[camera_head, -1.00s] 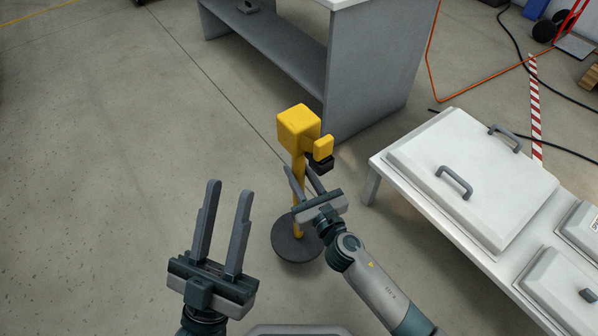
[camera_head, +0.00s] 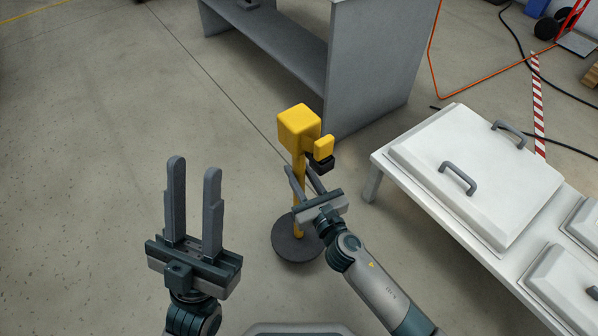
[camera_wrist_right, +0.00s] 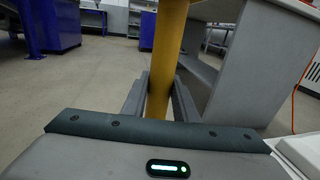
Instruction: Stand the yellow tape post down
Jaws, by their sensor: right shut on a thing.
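The yellow tape post (camera_head: 298,168) is upright in the head view, with a block-shaped yellow head and a round dark base (camera_head: 297,243). I cannot tell from above whether the base touches the floor. My right gripper (camera_head: 304,180) is shut on the post's shaft below the head. In the right wrist view the yellow shaft (camera_wrist_right: 166,60) runs between the two fingers (camera_wrist_right: 160,98). My left gripper (camera_head: 192,190) is open and empty, pointing up the picture, to the left of the post and apart from it.
A grey workbench (camera_head: 370,70) stands just behind the post. A white table (camera_head: 377,185) with lidded white boxes (camera_head: 470,175) is on the right. Orange and black cables lie on the floor at the upper right. The floor on the left is clear.

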